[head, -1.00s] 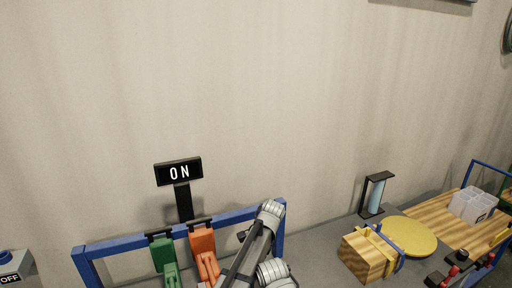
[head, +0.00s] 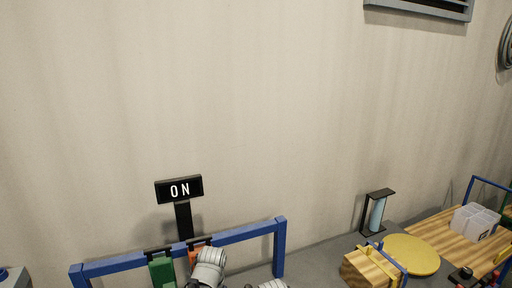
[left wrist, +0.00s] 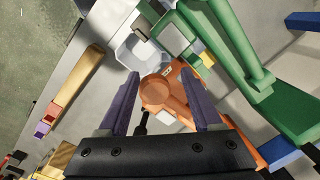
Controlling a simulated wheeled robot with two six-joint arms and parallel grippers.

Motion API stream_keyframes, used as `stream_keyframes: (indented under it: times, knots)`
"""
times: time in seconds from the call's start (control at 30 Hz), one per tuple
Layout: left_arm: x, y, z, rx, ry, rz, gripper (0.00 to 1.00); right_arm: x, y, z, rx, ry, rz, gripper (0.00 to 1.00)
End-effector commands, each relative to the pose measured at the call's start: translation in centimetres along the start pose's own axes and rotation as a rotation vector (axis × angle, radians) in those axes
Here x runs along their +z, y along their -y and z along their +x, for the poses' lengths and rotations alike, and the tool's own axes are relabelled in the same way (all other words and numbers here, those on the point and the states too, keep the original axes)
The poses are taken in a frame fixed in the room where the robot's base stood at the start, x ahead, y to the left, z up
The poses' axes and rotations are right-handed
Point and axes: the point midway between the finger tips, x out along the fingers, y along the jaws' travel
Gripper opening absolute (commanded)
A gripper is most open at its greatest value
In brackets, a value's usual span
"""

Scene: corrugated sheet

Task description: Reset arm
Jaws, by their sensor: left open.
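My left gripper (left wrist: 160,76) shows in the left wrist view with its two purple fingers spread apart. An orange lever-like piece (left wrist: 172,98) lies ahead of and partly between the fingers, with no clear grip on it; whether a finger touches it I cannot tell. A green piece (left wrist: 238,62) lies to its right. In the head view, grey links of my arm cover most of the orange piece (head: 194,255) at the bottom edge, beside the green piece (head: 162,270). The gripper's fingers are hidden there. My right gripper is not in view.
A blue frame (head: 245,233) carries the coloured pieces, with an ON sign (head: 180,189) behind it. To the right are a wooden block (head: 365,268), a yellow disc (head: 412,255), a black stand (head: 377,212) and a clear divided box (head: 475,221). A wall closes the back.

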Motion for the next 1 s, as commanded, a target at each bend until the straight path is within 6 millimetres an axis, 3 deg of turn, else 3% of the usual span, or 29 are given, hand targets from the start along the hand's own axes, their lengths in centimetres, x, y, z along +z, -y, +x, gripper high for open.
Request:
stream_keyframes:
  times: [0.03, 0.37, 0.53, 0.77, 1.0]
  knots:
    - [1.5, 0.3, 0.1, 0.010, -0.015, -0.044, 0.66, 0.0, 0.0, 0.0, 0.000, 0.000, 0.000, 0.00]
    - [6.5, 1.8, 0.7, 0.086, -0.113, -0.330, 0.66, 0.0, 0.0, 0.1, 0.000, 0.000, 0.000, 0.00]
    - [5.7, -0.6, 2.8, 0.072, -0.090, -0.260, 0.66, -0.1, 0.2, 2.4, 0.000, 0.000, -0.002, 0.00]
    - [5.9, -4.0, 5.5, 0.051, -0.061, -0.175, 0.66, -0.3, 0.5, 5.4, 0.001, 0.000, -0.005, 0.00]
    - [6.7, -8.8, 9.6, 0.016, -0.021, -0.054, 0.66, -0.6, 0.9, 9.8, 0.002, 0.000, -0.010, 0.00]
